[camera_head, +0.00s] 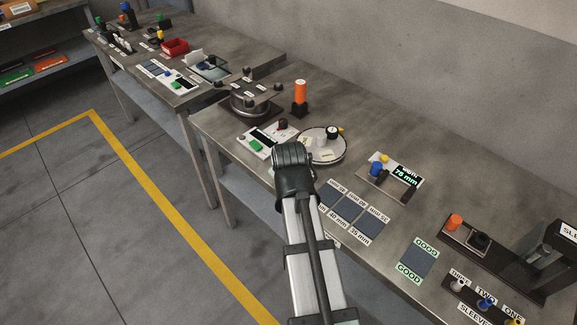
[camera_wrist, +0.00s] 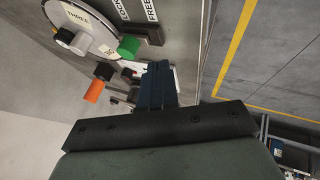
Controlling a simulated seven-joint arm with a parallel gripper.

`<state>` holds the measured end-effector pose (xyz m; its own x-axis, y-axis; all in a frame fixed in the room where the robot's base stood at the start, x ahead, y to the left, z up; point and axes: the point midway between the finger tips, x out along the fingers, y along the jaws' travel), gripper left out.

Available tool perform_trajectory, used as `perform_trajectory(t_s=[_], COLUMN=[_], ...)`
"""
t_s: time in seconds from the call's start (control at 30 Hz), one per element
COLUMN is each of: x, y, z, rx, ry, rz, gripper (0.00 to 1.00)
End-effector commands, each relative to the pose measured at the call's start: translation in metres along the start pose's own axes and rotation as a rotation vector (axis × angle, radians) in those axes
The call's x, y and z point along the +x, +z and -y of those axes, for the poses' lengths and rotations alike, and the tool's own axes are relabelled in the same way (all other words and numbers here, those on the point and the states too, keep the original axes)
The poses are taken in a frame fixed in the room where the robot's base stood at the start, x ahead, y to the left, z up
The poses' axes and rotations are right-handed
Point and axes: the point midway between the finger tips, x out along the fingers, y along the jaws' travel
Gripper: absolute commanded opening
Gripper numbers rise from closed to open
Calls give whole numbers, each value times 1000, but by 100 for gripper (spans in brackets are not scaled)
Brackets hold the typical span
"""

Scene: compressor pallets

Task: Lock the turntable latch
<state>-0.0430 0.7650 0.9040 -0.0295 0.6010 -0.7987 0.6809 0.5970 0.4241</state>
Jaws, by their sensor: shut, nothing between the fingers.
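The turntable is a pale round disc (camera_head: 322,148) on the bench, just right of my gripper in the head view. It also shows at upper left in the wrist view (camera_wrist: 78,22), with a THREE label and a black knob. Beside its rim are a green block (camera_wrist: 128,47), which looks like the latch handle, and a dark plate (camera_wrist: 147,30) with LOCK and FREE labels, the first partly cut off. My gripper (camera_wrist: 158,66) is shut and empty, apart from the green block in the picture. In the head view my wrist hides the fingertips and the latch.
An orange cylinder (camera_head: 300,91) stands behind the turntable. A panel with a green button (camera_head: 255,145) and dark red knob (camera_head: 282,124) lies to the left. A gauge fixture (camera_head: 390,182) and dark pads (camera_head: 350,208) lie to the right. The bench's front edge runs below my wrist.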

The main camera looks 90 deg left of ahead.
Motion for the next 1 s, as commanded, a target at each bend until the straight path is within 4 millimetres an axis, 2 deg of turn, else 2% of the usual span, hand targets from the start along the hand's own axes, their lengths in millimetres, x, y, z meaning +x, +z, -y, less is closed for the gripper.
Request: perform_trajectory(t_s=[0.03, 0.13, 0.4, 1.0], x=[-11, -26, -49, -53], y=[1, 1, 0, 0], z=[1, 1, 0, 0], rx=[0, 0, 0, 0], ry=[1, 1, 0, -1], rz=[-1, -2, -1, 0], gripper=[0, 0, 0, 0])
